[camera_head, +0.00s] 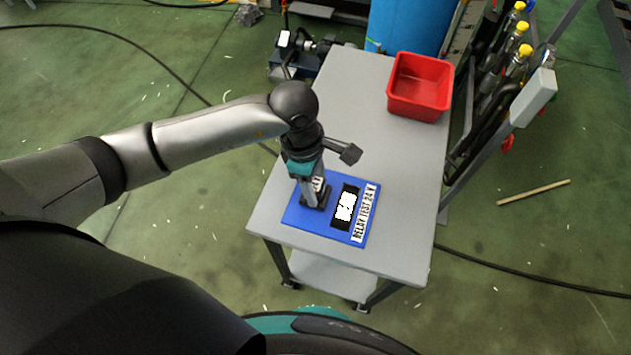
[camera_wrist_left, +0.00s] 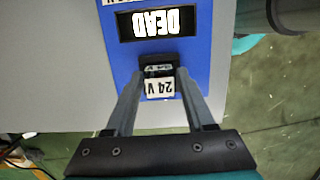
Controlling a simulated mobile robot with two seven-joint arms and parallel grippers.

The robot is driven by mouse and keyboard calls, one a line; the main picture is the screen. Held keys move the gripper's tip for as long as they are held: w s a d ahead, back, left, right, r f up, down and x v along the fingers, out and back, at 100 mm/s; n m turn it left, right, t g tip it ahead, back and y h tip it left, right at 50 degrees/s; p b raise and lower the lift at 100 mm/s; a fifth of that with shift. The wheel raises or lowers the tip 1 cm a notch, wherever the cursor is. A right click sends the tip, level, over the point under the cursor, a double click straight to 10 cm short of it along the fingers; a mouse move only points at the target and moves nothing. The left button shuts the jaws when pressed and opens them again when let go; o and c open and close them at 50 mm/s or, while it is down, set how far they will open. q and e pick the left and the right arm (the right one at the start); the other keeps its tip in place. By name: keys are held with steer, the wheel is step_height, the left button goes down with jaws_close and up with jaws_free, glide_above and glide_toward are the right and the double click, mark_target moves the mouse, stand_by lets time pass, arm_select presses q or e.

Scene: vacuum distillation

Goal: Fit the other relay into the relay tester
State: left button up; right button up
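The relay tester (camera_head: 300,215) is a blue panel on the grey table, labelled "RELAY TEST 24 V", with a black display (camera_head: 345,207). In the left wrist view the display (camera_wrist_left: 157,22) reads "DEAD" upside down. My left gripper (camera_head: 316,203) points down at the tester's socket beside the display. A dark relay with a white "24 V" label (camera_wrist_left: 160,88) stands at the socket, between the left fingertips (camera_wrist_left: 160,84), which appear closed on its sides. Whether it is fully seated is hidden. I see no second relay. My right gripper is not in view.
A red bin (camera_head: 420,85) stands at the table's far right corner; it looks empty. The grey tabletop (camera_head: 400,170) between bin and tester is clear. A rack with yellow-capped bottles (camera_head: 519,50) stands right of the table. A blue drum (camera_head: 410,25) stands behind.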

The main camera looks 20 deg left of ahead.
arm_select(q)
steer(key=shift+o, duration=1.2)
steer(key=shift+r, duration=0.3)
step_height(320, 180, up, 12)
steer(key=a+p, duration=0.1)
steer(key=p, duration=0.1)
steer(key=shift+a+f, duration=0.2)
steer(key=shift+a, duration=0.2)
